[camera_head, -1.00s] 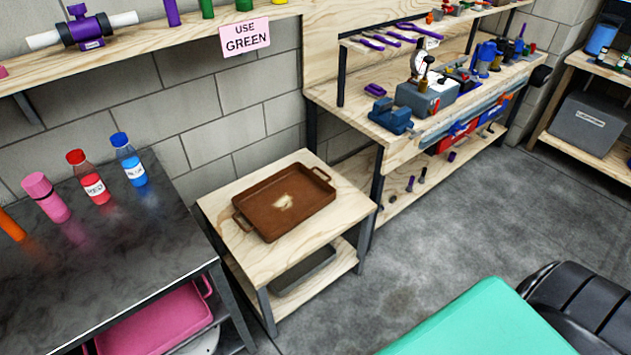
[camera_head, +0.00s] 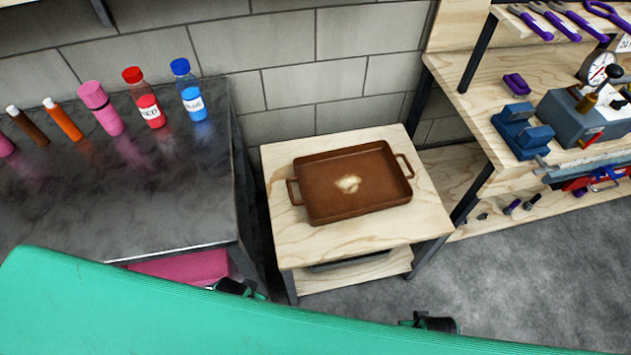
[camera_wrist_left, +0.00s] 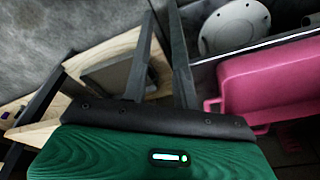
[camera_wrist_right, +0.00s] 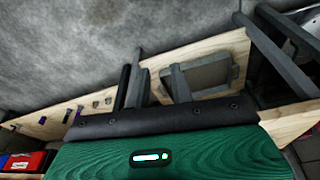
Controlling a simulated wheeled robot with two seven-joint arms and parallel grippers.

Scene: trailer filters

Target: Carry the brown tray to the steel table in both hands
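The brown tray (camera_head: 325,203), with a handle at each end and a pale worn patch in its middle, lies flat on a small wooden stand in the head view. The steel table (camera_head: 120,215), dark and smooth-topped, stands left of it across a narrow gap. My left gripper (camera_wrist_left: 161,65) and right gripper (camera_wrist_right: 156,75) each show two spaced fingers with nothing between them. In the head view, only dark bits of my left gripper (camera_head: 240,288) and right gripper (camera_head: 428,322) show past the green body edge, in front of and below the stand, apart from the tray.
Several bottles and cylinders, including a red bottle (camera_head: 150,110) and a blue bottle (camera_head: 192,98), line the steel table's back; its front is clear. A pink tray (camera_wrist_left: 265,85) sits beneath. A cluttered workbench (camera_head: 480,105) stands right of the wooden stand (camera_head: 400,228).

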